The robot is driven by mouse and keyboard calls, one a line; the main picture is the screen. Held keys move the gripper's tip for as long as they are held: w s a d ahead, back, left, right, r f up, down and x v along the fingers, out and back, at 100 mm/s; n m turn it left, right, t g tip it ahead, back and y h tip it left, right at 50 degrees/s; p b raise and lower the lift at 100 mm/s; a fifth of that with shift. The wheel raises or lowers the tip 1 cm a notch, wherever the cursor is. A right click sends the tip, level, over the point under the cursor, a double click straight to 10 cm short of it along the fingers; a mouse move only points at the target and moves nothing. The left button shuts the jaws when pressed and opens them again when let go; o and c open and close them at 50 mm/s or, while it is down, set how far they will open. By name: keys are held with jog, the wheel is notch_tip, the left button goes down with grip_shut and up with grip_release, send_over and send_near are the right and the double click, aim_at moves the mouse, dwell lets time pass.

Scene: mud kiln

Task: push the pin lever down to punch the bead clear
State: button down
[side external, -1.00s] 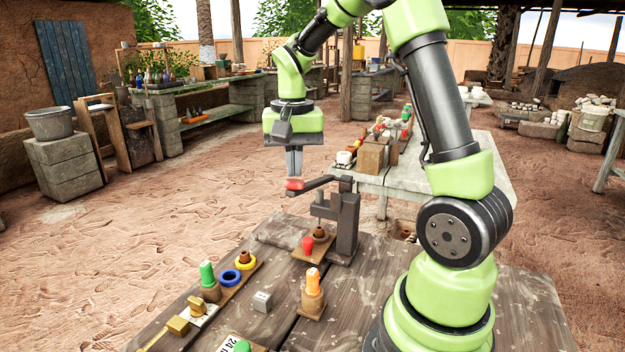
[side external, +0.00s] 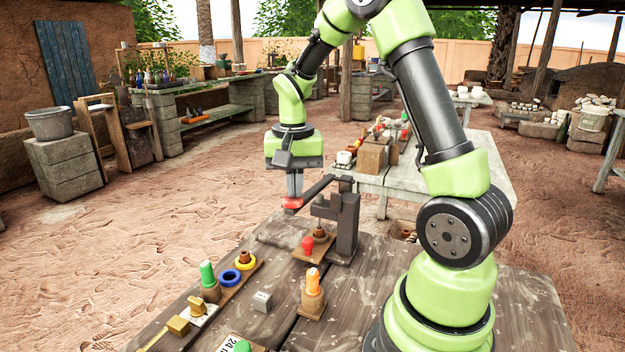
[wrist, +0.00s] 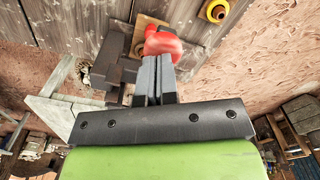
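The pin press (side external: 346,222) is a dark post with a lever (side external: 318,188) ending in a red grip (side external: 292,203). The lever slopes down toward the grip. My gripper (side external: 295,194) points down with its fingers together, their tips at the top of the red grip. In the wrist view the closed fingers (wrist: 155,82) meet the red grip (wrist: 163,45), with nothing visible between them. A small brown bead (side external: 319,233) sits on the wooden base under the press's pin. I cannot tell how far the pin has entered it.
A red-topped peg (side external: 307,244) stands close by the press base. Another table (side external: 450,180) is behind.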

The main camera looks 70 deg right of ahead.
aim_at(295, 203)
jog(key=shift+f, duration=2.05)
notch_tip(295, 203, up, 14)
jog(key=shift+f, duration=0.25)
dwell(0.4)
